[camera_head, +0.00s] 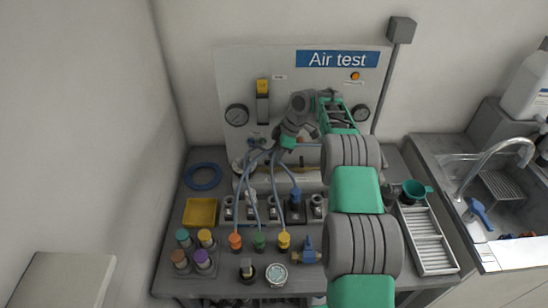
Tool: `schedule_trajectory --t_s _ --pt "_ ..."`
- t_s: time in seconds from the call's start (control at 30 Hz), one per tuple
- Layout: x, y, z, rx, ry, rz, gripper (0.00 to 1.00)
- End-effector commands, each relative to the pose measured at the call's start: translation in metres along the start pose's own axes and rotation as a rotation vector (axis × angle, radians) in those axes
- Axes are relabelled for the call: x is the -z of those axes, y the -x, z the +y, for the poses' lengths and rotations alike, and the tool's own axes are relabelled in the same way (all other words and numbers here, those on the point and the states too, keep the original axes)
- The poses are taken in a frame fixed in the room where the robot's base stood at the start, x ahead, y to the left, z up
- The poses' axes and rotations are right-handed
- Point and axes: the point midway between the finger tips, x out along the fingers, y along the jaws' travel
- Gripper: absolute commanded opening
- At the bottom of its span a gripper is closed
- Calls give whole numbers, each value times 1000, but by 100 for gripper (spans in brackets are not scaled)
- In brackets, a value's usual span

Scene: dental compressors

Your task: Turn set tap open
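My arm reaches over the bench toward the "Air test" panel (228,83), and its end bends down and left. My gripper (280,148) is low at the front of the panel, by the upper ends of the blue hoses. It is small and partly hidden by its own wrist, so I cannot tell whether its fingers are apart or hold anything. No tap labelled "set" can be made out; the panel behind my wrist is hidden. A blue-handled valve (308,251) lies at the bench front, left of my arm and apart from my gripper.
Blue hoses (248,190) run down to orange, green and yellow connectors (259,242). A fitting rack (229,208), yellow tray (200,212), blue ring (203,176) and round gauge (276,274) occupy the bench. A slotted tray (428,240) and sink tap (484,160) are right.

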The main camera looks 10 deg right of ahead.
Motion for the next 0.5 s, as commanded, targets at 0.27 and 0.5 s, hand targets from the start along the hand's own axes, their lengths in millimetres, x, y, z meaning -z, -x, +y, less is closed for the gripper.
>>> schedule_trajectory --t_s 0.27,0.5 --pt "1 52 1 -3 0 -1 35" --pt "0 78 0 0 0 -1 35"
